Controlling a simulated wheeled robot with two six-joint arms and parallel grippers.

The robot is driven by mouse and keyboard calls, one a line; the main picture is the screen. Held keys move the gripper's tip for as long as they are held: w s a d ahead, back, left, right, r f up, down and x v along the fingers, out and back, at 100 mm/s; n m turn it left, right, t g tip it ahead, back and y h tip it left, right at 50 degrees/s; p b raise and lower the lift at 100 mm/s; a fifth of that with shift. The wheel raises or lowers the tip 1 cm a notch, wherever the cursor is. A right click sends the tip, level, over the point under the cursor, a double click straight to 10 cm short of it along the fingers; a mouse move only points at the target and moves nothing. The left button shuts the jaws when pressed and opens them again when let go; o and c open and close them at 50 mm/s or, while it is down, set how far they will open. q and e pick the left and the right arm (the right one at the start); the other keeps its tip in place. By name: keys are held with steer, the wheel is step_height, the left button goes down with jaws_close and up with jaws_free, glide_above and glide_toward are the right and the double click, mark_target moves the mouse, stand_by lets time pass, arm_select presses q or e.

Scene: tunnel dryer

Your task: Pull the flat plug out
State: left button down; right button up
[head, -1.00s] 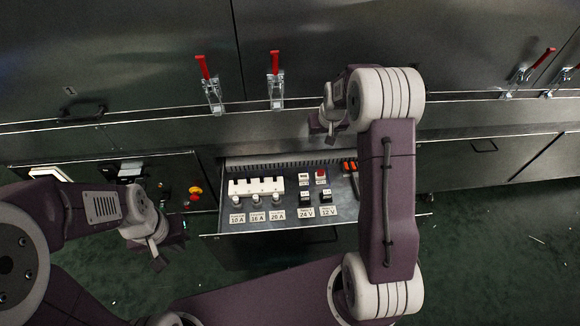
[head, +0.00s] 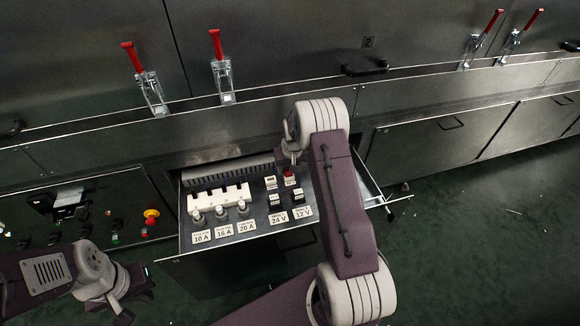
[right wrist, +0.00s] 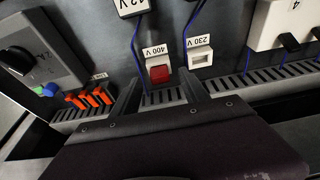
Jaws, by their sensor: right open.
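No part is clearly marked as the flat plug, and I cannot tell which one it is. The open drawer panel (head: 190,240) carries a red block (right wrist: 158,74) labelled 400 V and a white socket (right wrist: 199,57) labelled 230 V. Black blocks (head: 276,201) sit above the 24 V and 12 V labels. My right gripper (right wrist: 161,96) is open, its two fingers pointing at the panel on either side of the red block's lower area, with nothing visibly held. In the head view my right arm hides most of it. My left gripper (head: 132,296) is low at the left, away from the drawer.
A white fuse row (head: 218,197) with round knobs stands on the panel's left. Orange levers (right wrist: 90,98) and a slotted wire duct (right wrist: 245,83) lie close to the right gripper. Red-handled clamps (head: 222,75) line the ledge behind. An emergency stop knob (head: 151,215) is left of the drawer.

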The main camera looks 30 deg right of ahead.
steer(key=shift+w+f, duration=0.2)
steer(key=shift+f, duration=0.45)
jaws_close()
steer(key=c, duration=0.7)
jaws_free()
jaws_close()
steer(key=shift+r+p, duration=0.75)
steer(key=shift+r, duration=0.05)
